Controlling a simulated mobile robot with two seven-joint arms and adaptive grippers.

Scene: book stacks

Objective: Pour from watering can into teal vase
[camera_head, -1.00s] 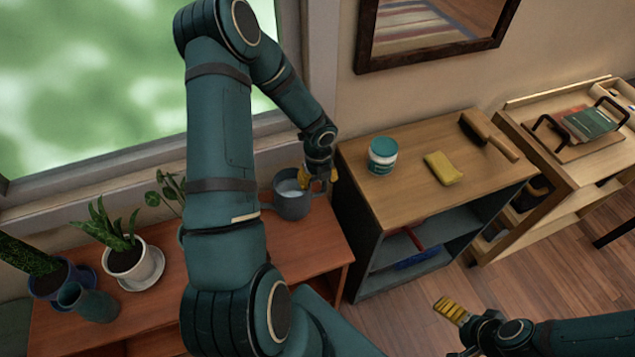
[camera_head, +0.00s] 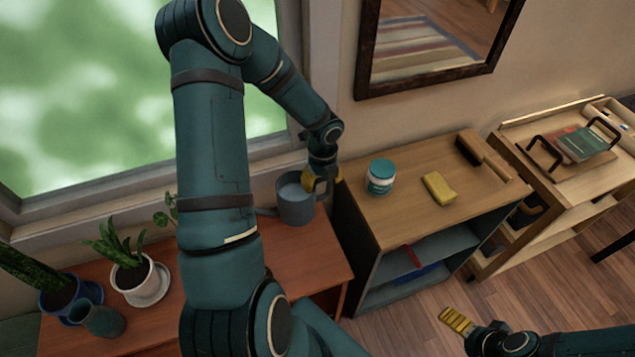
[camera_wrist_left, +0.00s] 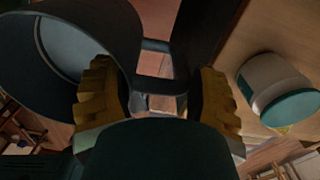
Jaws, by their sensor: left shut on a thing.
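The grey-blue watering can (camera_head: 297,210) is at the right end of the reddish wooden bench, upright, with its opening up and its spout toward the left. My left gripper (camera_head: 322,184) is shut on its handle at the right side. In the left wrist view the can (camera_wrist_left: 50,62) and its handle show between the yellow fingers (camera_wrist_left: 160,100). The teal vase (camera_head: 104,321) stands at the bench's left end, far from the can. My right gripper (camera_head: 457,320) is over the floor at lower right; its finger gap is not clear.
A white-potted plant (camera_head: 140,282) and a blue-potted plant (camera_head: 62,303) stand near the vase. My left arm hides the bench's middle. A cabinet (camera_head: 400,220) on the right holds a teal-lidded jar (camera_head: 381,178), yellow sponge (camera_head: 439,188) and brush (camera_head: 485,157). The window is behind.

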